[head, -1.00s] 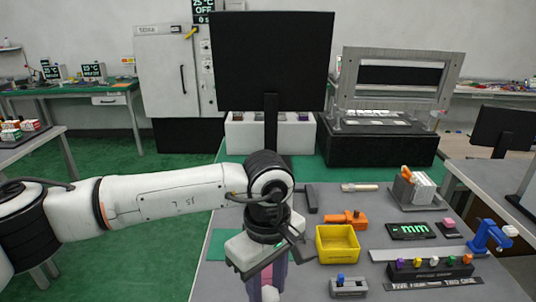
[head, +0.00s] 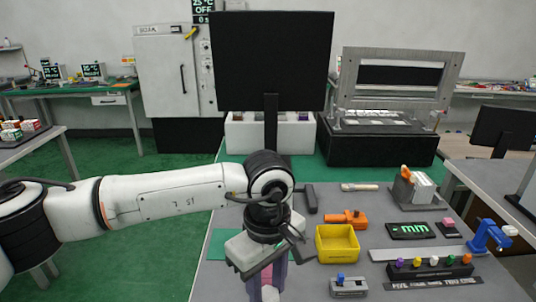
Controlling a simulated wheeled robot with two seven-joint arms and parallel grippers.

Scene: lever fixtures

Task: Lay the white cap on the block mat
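My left gripper (head: 268,288) points down at the bottom edge of the head view, in front of the bench's left part. Its purple-sided fingers are partly cut off, and a small pale piece shows between or below them; I cannot tell whether it is held. A green mat (head: 220,243) lies partly hidden behind the gripper and may be the block mat. A white cap (head: 433,261) stands in a dark rack (head: 410,273) with several coloured caps, on the right of the bench. My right gripper is not in view.
A yellow bin (head: 337,244), a grey lever fixture (head: 348,287) and an orange clamp-like part (head: 347,218) stand right of the gripper. A blue lever with a white knob (head: 490,235) stands at the far right. A monitor (head: 271,62) rises behind.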

